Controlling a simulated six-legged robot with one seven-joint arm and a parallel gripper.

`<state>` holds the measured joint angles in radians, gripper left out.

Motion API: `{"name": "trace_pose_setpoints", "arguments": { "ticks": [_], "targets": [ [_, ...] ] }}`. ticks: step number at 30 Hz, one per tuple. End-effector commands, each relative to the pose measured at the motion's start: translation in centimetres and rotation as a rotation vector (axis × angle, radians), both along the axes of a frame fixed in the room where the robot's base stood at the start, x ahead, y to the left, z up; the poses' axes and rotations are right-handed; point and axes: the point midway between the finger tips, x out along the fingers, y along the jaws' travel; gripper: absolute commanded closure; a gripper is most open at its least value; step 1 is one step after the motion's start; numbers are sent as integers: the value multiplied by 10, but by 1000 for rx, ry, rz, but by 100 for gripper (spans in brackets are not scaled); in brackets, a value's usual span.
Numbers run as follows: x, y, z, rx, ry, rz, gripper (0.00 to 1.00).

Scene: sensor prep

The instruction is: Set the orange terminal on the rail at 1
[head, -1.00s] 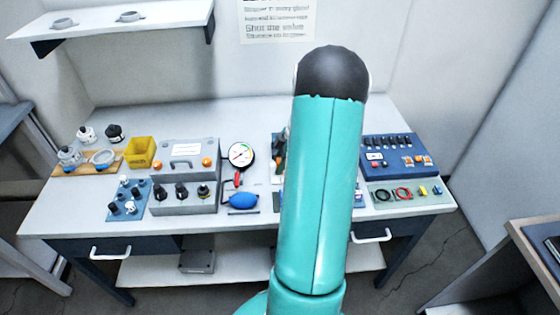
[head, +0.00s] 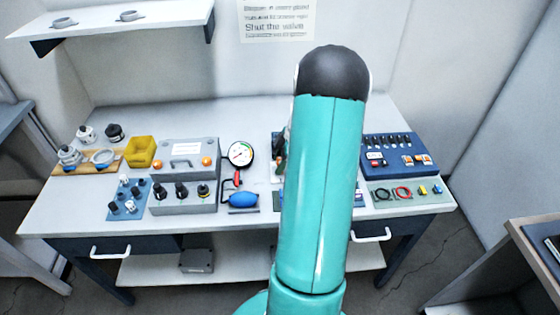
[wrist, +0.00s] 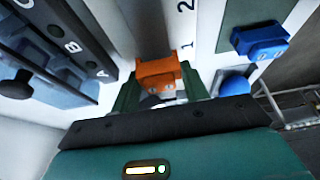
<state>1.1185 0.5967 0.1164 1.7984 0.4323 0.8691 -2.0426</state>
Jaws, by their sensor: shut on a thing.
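The orange terminal (wrist: 160,72) is in the wrist view, held between the two green fingers of my gripper (wrist: 160,88), which is shut on it. Just beyond and to the right of it is a pale strip (wrist: 180,28) printed with the numbers 1 and 2. The 1 is close to the terminal's right side. I cannot tell whether the terminal touches the rail, and its underside is hidden by my gripper. In the head view my teal arm covers the gripper and the terminal.
A blue block (wrist: 260,40) sits right of the strip in the wrist view, with a rounded blue part (wrist: 235,86) below. A dark panel (wrist: 62,35) lettered A and B is at left. In the head view, a gauge (head: 240,154) and a blue bulb (head: 243,199) stand left of my arm.

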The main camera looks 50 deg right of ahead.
Motion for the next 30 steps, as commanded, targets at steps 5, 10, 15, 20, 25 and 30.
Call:
{"name": "trace_pose_setpoints", "arguments": {
  "ticks": [5, 10, 15, 20, 25, 30],
  "targets": [
    [0, 0, -2, 0, 0, 0, 72],
    [0, 0, -2, 0, 0, 0, 51],
    [0, 0, -2, 0, 0, 0, 30],
    [0, 0, -2, 0, 0, 0, 30],
    [0, 0, -2, 0, 0, 0, 30],
    [0, 0, 1, -1, -1, 0, 30]
  ]
}}
